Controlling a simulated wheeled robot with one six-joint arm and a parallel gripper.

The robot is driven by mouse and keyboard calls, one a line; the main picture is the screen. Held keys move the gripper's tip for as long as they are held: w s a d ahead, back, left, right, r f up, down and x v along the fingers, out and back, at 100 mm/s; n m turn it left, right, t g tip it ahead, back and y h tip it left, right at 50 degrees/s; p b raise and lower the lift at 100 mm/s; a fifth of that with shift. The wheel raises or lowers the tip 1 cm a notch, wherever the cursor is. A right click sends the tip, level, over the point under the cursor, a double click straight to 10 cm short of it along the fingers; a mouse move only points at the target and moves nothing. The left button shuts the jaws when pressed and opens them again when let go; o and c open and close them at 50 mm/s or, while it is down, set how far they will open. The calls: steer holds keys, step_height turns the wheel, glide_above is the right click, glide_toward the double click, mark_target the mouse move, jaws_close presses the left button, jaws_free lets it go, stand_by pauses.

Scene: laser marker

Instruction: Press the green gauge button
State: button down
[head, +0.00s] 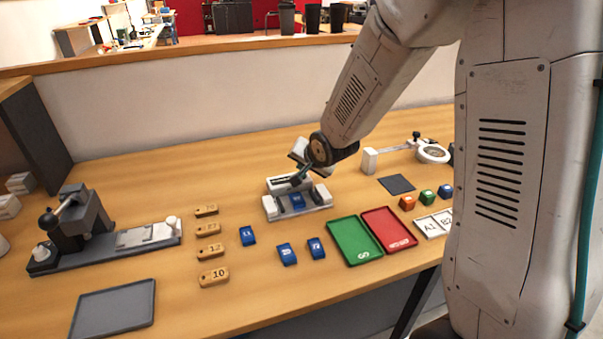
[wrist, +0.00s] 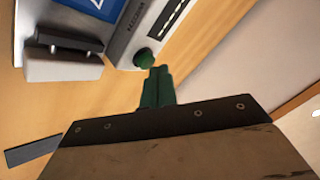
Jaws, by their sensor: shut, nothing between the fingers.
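The green gauge button (wrist: 142,57) is a small round knob on the front of the pale gauge unit (wrist: 150,25) in the wrist view. My gripper (wrist: 160,70) is shut and empty. Its dark green fingertips are right beside the button's lower right edge; I cannot tell whether they touch it. In the head view my gripper (head: 299,180) is over the gauge unit (head: 278,185), which has a blue block (head: 297,200) in its front holder. The button cannot be made out in the head view.
A green tray (head: 354,241) and a red tray (head: 389,230) lie to the right of the gauge. Loose blue blocks (head: 287,254) and wooden tags (head: 213,275) lie in front and to the left. A grey marking press (head: 80,222) stands at the far left.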

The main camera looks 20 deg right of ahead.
steer(key=shift+f, duration=0.5)
stand_by(0.4)
steer(key=shift+r, duration=3.45)
